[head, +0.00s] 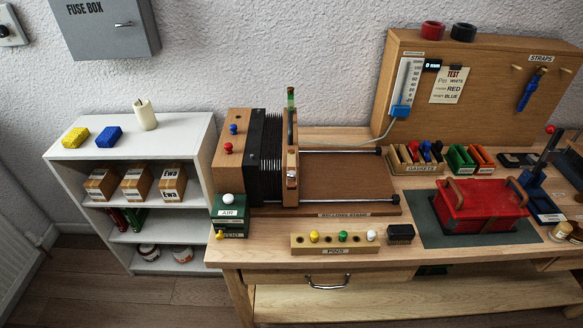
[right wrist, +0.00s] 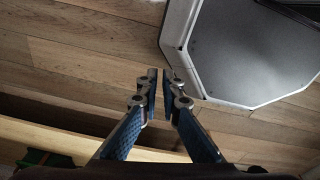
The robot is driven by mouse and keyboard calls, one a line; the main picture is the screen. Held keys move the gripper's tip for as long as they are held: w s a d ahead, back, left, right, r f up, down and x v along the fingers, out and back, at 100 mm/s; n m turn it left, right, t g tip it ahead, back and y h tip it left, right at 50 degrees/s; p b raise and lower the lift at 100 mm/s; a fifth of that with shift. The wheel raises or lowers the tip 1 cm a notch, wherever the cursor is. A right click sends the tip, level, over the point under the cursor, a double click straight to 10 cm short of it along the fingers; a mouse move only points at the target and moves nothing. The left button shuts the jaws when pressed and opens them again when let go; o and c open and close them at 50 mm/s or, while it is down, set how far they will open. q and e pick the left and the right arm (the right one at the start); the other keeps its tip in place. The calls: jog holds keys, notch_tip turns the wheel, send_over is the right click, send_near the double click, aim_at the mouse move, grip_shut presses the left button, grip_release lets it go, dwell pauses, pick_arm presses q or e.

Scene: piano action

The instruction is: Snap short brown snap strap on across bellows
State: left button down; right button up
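The bellows (head: 265,155) stand upright on the left of the bench, black and pleated, between a wooden end block (head: 230,152) and an upright wooden board (head: 291,165). No strap is visible across them. Straps hang at the far right under the STRAPS label of the wooden back panel (head: 460,65). A blue strap (head: 529,92) is clear there; small brown pieces near its peg are too small to identify as the short brown strap. My right gripper (right wrist: 159,75) is empty over the wood floor, its fingertips slightly apart. My left gripper is in neither view.
A red lidded box (head: 480,205) stands on a dark mat, with gasket bins (head: 417,157) behind. A white shelf (head: 180,150) stands left. The bed right of the bellows is bare.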

jog(key=o, duration=0.6)
jog(key=w+r+t, duration=0.1)
jog(key=w+r, duration=0.1)
jog(key=w, duration=0.8)
jog(key=shift+w+d+r+t+b, duration=0.15)
jog(key=shift+w+r+t+b, duration=0.15)
jog(key=shift+w+b, duration=0.1)
jog(key=n+t+y+b, duration=0.3)
jog(key=n+t+y, duration=0.4)
jog(key=t+y, duration=0.45)
send_near(295, 175)
jog(key=w+a+g+y, duration=0.1)
jog(key=w+a, duration=0.1)
jog(key=w, duration=0.1)
jog(key=p+x, duration=0.1)
jog(key=x, duration=0.5)
jog(key=shift+r, duration=0.1)
jog(key=shift+w+a, duration=0.5)
jog(key=shift+a, duration=0.05)
jog(key=shift+c, duration=0.4)
